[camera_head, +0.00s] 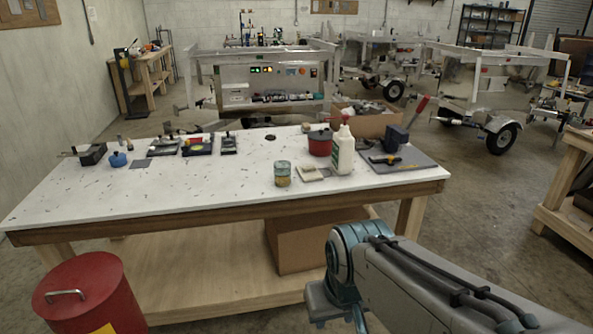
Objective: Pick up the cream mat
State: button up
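The cream mat (309,174) is a small, flat, pale square lying on the white worktable (215,203), near its right part. A small tin or jar (282,174) stands just left of it. A white bottle (342,152) stands close on its right, and a red pot (320,143) stands behind it. Something small and greyish seems to lie at the mat's right edge; it is too small to make out. My arm reaches in from the lower right, below and in front of the table. My gripper itself is out of the frame.
A grey board (413,166) with a yellow-handled tool lies at the table's right end. Dark cases and a blue pot (118,160) stand at the back left. A red bin (90,296) stands at front left. The table's front middle is clear.

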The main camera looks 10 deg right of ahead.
aim_at(309, 172)
jog(key=u, duration=0.3)
jog(key=i, duration=1.05)
jog(key=z, duration=0.65)
jog(key=i, duration=1.05)
jog(key=z, duration=0.8)
